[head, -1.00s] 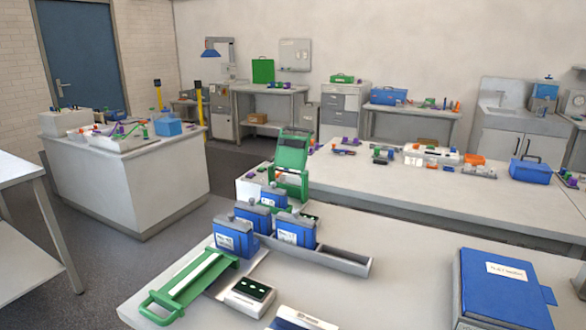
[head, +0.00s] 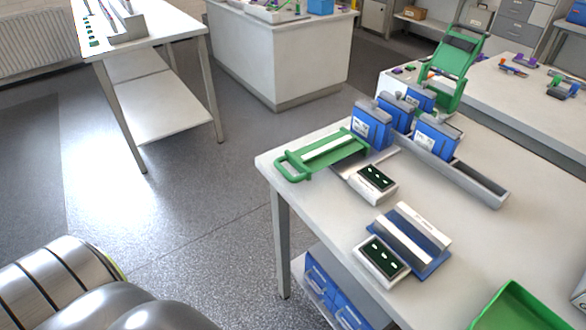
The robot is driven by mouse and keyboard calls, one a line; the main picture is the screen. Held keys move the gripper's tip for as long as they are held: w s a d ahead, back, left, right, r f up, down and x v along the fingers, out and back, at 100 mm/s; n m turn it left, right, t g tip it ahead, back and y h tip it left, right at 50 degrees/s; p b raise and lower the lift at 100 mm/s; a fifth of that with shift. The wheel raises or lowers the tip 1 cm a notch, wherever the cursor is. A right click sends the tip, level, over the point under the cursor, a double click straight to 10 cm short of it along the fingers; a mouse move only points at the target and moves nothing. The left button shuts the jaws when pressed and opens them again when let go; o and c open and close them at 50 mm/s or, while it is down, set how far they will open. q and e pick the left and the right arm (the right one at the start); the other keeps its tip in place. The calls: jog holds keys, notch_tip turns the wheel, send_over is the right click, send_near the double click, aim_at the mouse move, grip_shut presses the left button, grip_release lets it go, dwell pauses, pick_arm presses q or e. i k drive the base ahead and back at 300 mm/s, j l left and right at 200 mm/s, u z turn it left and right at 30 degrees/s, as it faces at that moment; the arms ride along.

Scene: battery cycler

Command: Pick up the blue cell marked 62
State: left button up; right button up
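Several blue cells with grey tops and white labels stand together at the far side of the near table: one at the left front (head: 367,128), one behind it (head: 394,113), one at the right (head: 434,138) and one farther back (head: 421,97). The labels are too small to read, so I cannot tell which cell is marked 62. The cells stand in or beside a long grey tray (head: 490,185). Neither gripper shows in the head view.
A green handled frame (head: 292,168) lies left of the cells on the near table (head: 330,215). Two small boxes with dark panels (head: 374,182) (head: 381,260), a blue and white stand (head: 423,238) and a green tray (head: 515,308) are nearer. Open floor (head: 200,225) lies left.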

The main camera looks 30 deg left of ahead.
aim_at(364, 126)
jog(key=i+j, duration=0.15)
jog(key=j, duration=0.3)
jog(key=i+j, duration=0.1)
jog(key=j, duration=0.3)
jog(key=i+j, duration=0.15)
jog(key=j, duration=0.3)
jog(key=i+j, duration=0.15)
jog(key=j, duration=0.25)
jog(key=i+j, duration=0.1)
jog(key=j, duration=0.35)
jog(key=i+j, duration=0.15)
jog(key=j, duration=0.25)
jog(key=i+j, duration=0.1)
jog(key=j, duration=0.35)
jog(key=i+j+z, duration=0.1)
jog(key=j+z, duration=0.5)
jog(key=z, duration=0.25)
jog(key=j+z, duration=0.4)
jog(key=l, duration=0.1)
